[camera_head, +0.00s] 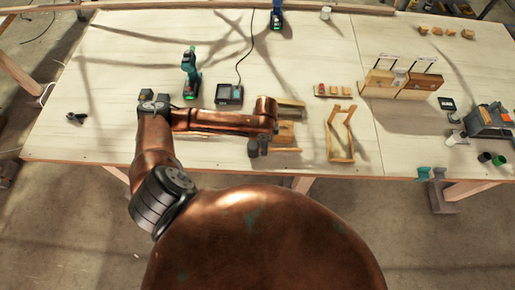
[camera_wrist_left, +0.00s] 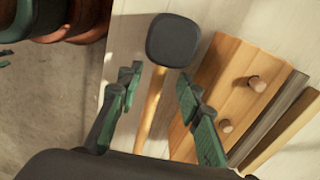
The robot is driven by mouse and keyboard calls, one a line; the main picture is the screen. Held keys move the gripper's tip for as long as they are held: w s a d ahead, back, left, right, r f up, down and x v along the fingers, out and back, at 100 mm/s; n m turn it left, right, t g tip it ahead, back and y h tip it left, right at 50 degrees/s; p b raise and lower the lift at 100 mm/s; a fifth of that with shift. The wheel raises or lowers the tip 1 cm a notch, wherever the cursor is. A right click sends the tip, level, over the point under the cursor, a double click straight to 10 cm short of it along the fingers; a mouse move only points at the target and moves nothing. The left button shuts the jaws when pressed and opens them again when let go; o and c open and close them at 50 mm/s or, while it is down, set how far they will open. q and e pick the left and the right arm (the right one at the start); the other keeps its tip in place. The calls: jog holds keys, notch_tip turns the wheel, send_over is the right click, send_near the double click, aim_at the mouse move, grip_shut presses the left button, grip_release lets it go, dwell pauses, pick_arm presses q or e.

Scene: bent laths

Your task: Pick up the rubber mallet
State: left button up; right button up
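The rubber mallet has a dark grey rounded head (camera_wrist_left: 174,40) and a pale wooden handle (camera_wrist_left: 151,105) in the left wrist view. My left gripper (camera_wrist_left: 158,86) is open, one green-padded finger on each side of the handle, below the head. I see no finger closed on the handle, and its lower end is hidden behind the gripper body. In the head view, my left arm reaches over the front middle of the workbench, and its gripper (camera_head: 258,148) points down there. The mallet is not clear in that view.
A wooden board with pegs (camera_wrist_left: 240,85) lies close right of the gripper. A wooden frame (camera_head: 341,135) lies right of my arm; a charger (camera_head: 229,94) and drill (camera_head: 190,75) stand behind it. Teal pieces (camera_head: 431,174) sit at the front edge. The left bench is mostly clear.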

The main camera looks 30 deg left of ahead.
pick_arm(q)
notch_tip(320, 180, down, 4)
jog(key=shift+r, duration=0.25)
jog(key=shift+f, duration=0.2)
jog(key=c, duration=0.9)
grip_shut()
pick_arm(e)
jog(key=shift+w+a+r, duration=0.1)
jog(key=shift+w+r, duration=0.05)
jog(key=shift+w, duration=0.55)
jog(key=shift+w+a+r, duration=0.1)
jog(key=shift+w+r, duration=0.05)
jog(key=shift+w, duration=0.5)
